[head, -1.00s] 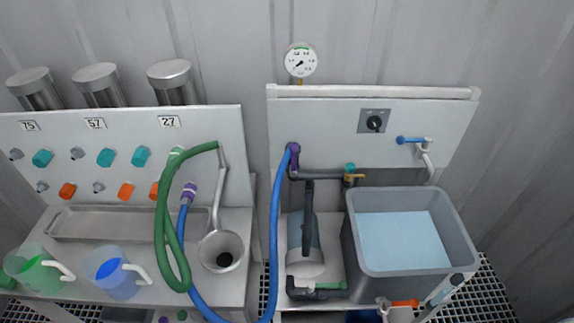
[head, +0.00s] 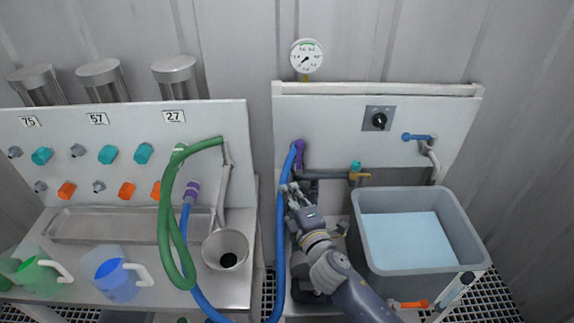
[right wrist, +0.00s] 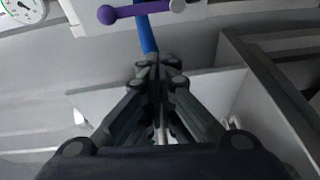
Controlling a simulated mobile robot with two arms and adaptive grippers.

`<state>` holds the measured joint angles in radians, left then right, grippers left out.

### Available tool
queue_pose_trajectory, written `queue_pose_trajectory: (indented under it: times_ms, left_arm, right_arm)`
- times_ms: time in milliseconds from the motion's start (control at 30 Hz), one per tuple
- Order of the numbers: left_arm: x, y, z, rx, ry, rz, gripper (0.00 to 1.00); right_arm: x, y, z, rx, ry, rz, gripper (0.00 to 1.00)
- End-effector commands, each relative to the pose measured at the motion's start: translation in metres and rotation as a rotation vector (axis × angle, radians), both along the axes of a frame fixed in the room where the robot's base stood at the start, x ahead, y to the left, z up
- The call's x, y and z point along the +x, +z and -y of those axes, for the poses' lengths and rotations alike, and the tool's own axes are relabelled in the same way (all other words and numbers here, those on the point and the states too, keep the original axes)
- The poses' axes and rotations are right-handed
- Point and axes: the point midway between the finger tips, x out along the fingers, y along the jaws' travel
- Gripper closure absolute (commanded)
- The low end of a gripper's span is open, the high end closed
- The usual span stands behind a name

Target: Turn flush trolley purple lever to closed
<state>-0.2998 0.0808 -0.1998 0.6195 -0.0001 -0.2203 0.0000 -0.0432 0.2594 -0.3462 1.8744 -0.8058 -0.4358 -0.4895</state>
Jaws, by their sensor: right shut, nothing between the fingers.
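The purple lever (head: 298,149) is a small purple part at the top of the blue hose (head: 279,230), on the left of the flush trolley (head: 330,125). In the right wrist view the lever (right wrist: 130,10) lies nearly level near the top edge, with a purple ball at its left and a grey end at its right. My right gripper (head: 292,187) is shut and empty, just below the lever and close to the hose. It points up at the hose in the right wrist view (right wrist: 161,68), apart from the lever. My left gripper is out of view.
A grey tub (head: 368,268) of pale blue water stands right of my right arm. A green hose (head: 164,215) and steel funnel (head: 226,250) are on the left bench. A gauge (head: 307,57) hangs above.

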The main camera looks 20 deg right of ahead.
Motion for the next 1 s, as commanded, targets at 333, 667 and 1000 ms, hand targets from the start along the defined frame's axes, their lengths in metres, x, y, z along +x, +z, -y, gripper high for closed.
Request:
queue_pose_trajectory:
  times_ms: [333,667,1000]
  left_arm:
    - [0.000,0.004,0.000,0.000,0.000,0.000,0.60]
    - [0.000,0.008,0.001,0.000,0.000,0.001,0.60]
    - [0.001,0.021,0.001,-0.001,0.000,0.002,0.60]
  right_arm:
    - [0.031,0.027,-0.009,-0.065,0.026,0.068,1.00]
    - [0.091,0.025,-0.012,-0.061,0.025,0.065,1.00]
    - [0.094,0.024,0.020,-0.062,0.025,0.063,1.00]
